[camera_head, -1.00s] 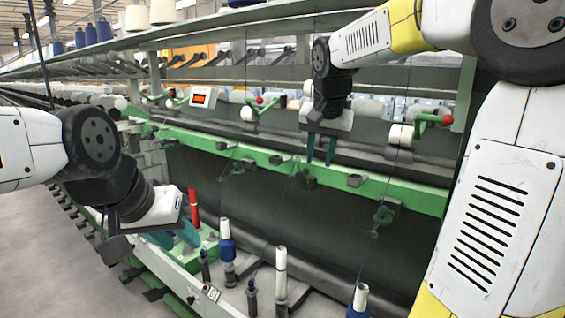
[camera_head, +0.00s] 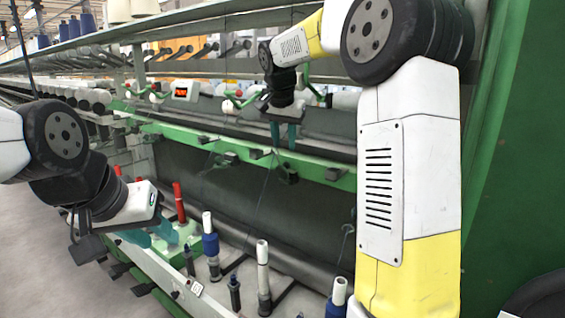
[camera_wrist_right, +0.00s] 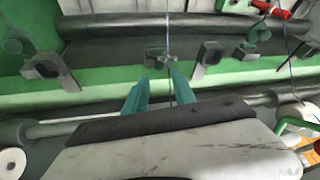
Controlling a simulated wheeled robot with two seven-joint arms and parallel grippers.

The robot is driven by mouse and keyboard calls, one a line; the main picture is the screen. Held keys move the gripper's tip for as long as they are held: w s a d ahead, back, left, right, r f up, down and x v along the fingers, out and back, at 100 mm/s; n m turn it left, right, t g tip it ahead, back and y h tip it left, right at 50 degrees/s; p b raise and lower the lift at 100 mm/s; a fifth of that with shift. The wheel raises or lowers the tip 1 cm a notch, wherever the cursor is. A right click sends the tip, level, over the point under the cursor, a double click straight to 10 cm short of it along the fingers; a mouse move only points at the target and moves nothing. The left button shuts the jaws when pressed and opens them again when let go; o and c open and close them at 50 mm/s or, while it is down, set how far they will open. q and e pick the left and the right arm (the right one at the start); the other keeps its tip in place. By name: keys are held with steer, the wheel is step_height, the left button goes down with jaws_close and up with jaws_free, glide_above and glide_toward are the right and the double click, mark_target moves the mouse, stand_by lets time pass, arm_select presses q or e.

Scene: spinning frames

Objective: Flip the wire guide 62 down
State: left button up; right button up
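Several small wire guides line the green rail; no numbers are readable, so I cannot tell which is 62. In the head view, one dark guide (camera_head: 287,173) hangs at the rail just below my right gripper (camera_head: 283,137). In the right wrist view, a small grey guide (camera_wrist_right: 156,56) lies just beyond the fingertips of that gripper (camera_wrist_right: 158,80). The right fingers are apart, with nothing visible gripped. My left gripper (camera_head: 148,236), low at the left near the spindles, has its teal fingers apart and appears empty.
The green rail (camera_head: 205,146) carries neighbouring grey brackets (camera_head: 335,174) (camera_wrist_right: 48,68). Thin threads run past the right fingers. Below stand bobbins (camera_head: 263,270) and a red spindle (camera_head: 179,203). A green panel (camera_head: 525,160) closes off the right side.

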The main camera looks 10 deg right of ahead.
mark_target(286, 162)
steer(key=shift+w+d+f, duration=0.15)
steer(key=shift+w+f, duration=0.05)
steer(key=shift+f, duration=0.3)
steer(key=x, duration=0.6)
steer(key=shift+w+f, duration=0.15)
steer(key=shift+f, duration=0.2)
jaws_close()
steer(key=shift+r, duration=0.1)
stand_by(0.6)
